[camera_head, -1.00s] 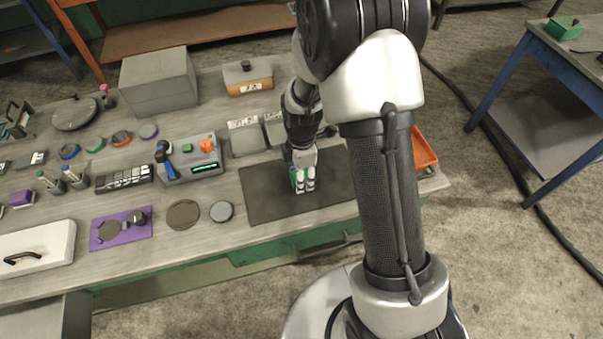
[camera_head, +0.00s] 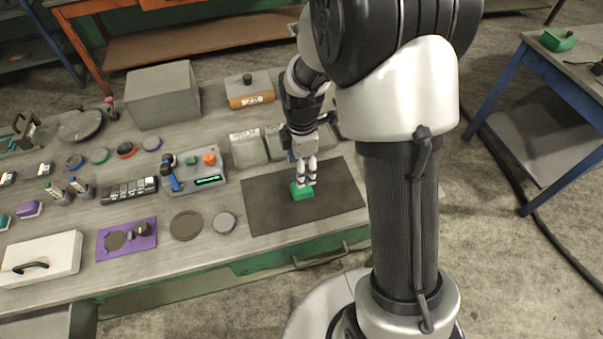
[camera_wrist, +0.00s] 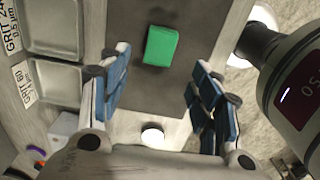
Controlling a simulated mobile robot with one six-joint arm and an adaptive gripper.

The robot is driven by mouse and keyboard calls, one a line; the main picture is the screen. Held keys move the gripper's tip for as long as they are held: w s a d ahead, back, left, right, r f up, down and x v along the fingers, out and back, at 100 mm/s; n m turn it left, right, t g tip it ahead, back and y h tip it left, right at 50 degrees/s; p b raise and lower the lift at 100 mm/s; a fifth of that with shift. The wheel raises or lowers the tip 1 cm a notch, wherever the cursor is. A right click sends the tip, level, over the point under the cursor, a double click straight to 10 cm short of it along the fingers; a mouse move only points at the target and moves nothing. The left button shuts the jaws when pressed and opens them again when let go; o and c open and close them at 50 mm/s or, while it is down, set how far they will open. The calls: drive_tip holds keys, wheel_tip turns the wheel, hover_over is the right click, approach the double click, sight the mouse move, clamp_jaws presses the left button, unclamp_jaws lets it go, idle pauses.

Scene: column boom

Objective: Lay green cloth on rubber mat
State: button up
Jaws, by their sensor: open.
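The green cloth (camera_head: 302,191) is a small folded block lying on the dark rubber mat (camera_head: 268,208), near the mat's middle. In the wrist view the green cloth (camera_wrist: 160,46) lies flat on the rubber mat (camera_wrist: 195,22), clear of the fingers. My gripper (camera_head: 308,180) is just above and behind the cloth in the head view. In the wrist view my gripper (camera_wrist: 158,95) has its blue-padded fingers wide apart, with nothing between them.
Grey trays with grit labels (camera_head: 248,150) stand behind the mat. A round dark disc (camera_head: 186,225) and a purple mat (camera_head: 126,239) lie further left. The mat around the cloth is bare.

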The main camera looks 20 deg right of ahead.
drive_tip(key=s+r+m+t, duration=0.1)
drive_tip(key=s+r+m, duration=0.2)
drive_tip(key=r, duration=0.4)
drive_tip(key=s+r+m+t, duration=0.1)
drive_tip(key=s+r+m, duration=0.2)
drive_tip(key=r, duration=0.5)
drive_tip(key=s+r+m+t, duration=0.1)
drive_tip(key=s+r+m, duration=0.2)
drive_tip(key=s+m, duration=0.3)
drive_tip(key=s+r+m+t, duration=0.1)
drive_tip(key=s+r+m, duration=0.3)
drive_tip(key=s, duration=0.5)
drive_tip(key=shift+s+r+m+t, duration=0.25)
drive_tip(key=shift+m+t, duration=0.05)
drive_tip(key=shift+m, duration=0.7)
drive_tip(key=shift+c, duration=0.3)
